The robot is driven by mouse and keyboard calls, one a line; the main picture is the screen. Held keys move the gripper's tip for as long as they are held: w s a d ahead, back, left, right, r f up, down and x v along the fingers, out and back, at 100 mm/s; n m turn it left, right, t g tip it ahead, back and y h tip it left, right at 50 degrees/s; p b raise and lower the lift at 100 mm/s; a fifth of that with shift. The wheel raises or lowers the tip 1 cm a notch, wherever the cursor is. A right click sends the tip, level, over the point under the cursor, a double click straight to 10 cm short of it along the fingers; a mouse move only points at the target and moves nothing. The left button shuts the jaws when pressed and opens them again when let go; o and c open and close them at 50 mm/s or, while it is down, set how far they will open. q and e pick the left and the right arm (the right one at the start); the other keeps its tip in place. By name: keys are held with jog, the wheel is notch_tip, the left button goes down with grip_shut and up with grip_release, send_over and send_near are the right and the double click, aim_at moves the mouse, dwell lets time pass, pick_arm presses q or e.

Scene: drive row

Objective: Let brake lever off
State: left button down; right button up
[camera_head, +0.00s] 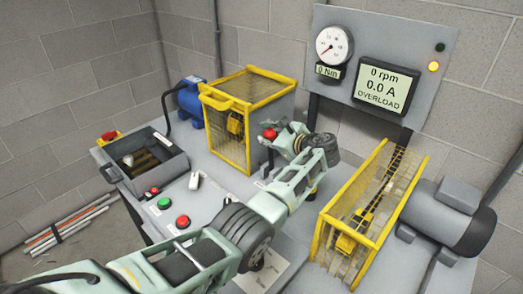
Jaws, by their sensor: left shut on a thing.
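The brake lever's red knob (269,133) shows just right of the near yellow-framed guard, above the grey bench. The right gripper is not in view.
Yellow mesh guards stand left (226,125) and right (345,235) of my arm. A grey motor (445,215) is at right. The bench holds green (164,203) and red (183,222) buttons and an open tray (118,175). The display (387,86) reads 0 rpm, 0.0 A, OVERLOAD; an amber lamp (433,66) glows.

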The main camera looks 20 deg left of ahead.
pick_arm(q)
jog(key=shift+w+d+r+b, duration=0.1)
jog(key=shift+w+d+b, duration=0.15)
jog(key=shift+w+b, duration=0.15)
jog(key=shift+w+d+r+b, duration=0.1)
jog(key=shift+w+d+b, duration=0.15)
jog(key=shift+w, duration=0.2)
jog(key=c, duration=1.7)
grip_release()
jog(key=shift+c, duration=0.2)
jog(key=shift+o, duration=1.3)
jog(key=shift+d, duration=0.3)
jog(key=shift+s+a, duration=0.1)
jog(key=shift+a, duration=0.05)
jog(key=v, duration=1.2)
